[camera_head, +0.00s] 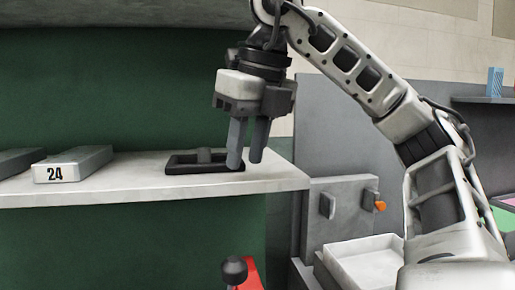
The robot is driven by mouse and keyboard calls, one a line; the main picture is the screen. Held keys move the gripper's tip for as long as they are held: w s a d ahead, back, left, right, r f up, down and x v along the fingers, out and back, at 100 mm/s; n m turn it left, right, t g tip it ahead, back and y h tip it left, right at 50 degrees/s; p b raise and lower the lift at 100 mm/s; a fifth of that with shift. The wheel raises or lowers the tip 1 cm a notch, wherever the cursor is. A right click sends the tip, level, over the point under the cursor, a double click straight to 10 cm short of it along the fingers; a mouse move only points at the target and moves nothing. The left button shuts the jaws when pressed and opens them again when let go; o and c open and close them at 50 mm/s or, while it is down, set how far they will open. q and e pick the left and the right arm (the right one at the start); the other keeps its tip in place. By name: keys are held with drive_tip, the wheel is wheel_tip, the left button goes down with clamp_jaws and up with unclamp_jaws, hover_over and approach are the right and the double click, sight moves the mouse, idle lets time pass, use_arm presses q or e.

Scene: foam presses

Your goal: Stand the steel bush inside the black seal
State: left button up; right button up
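The black seal (175,169) is a low, dark, rectangular ring lying flat on the pale shelf, near its right end. A small grey piece, apparently the steel bush (204,155), shows within the outline of the seal. It is too small to tell whether it stands upright or rests on the seal's far edge. My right gripper (245,165) points down at the right end of the seal, its fingers apart with nothing visible between them. Its left fingertip overlaps the seal's right end in the picture. My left gripper is out of view.
A grey block marked 24 (73,165) lies on the pale shelf (120,188) to the left. A dark green wall (100,90) stands behind. A black knob (234,270) rises below the shelf. A white tray (370,264) sits lower right.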

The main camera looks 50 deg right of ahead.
drive_tip(key=shift+s+a, duration=0.1)
drive_tip(key=shift+s, duration=1)
